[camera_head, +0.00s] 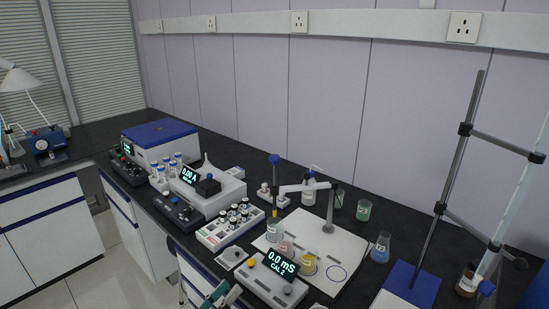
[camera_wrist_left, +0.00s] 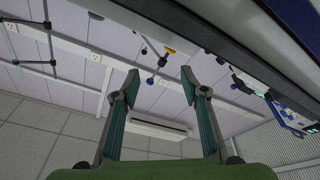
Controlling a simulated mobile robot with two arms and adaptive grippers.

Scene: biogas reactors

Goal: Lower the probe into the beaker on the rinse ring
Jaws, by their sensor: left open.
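The probe (camera_head: 275,175), with a dark blue cap, hangs upright from the pale arm of a stand (camera_head: 328,215). Its lower end is above or near a clear beaker (camera_head: 274,231) on the white mat (camera_head: 352,250); whether the tip is inside I cannot tell. A pink beaker (camera_head: 285,249) and a yellow one (camera_head: 308,265) stand in front. A blue printed ring (camera_head: 337,273) is empty; which ring is the rinse ring I cannot tell. My left gripper (camera_head: 222,297) is low at the bottom edge, apart from the probe. The left wrist view shows it open and empty (camera_wrist_left: 160,82).
A meter reading "0.0 mS" (camera_head: 273,280) stands before the mat. A blue-liquid flask (camera_head: 381,247), a green-liquid beaker (camera_head: 363,210) and a tall rod stand (camera_head: 440,205) are right.

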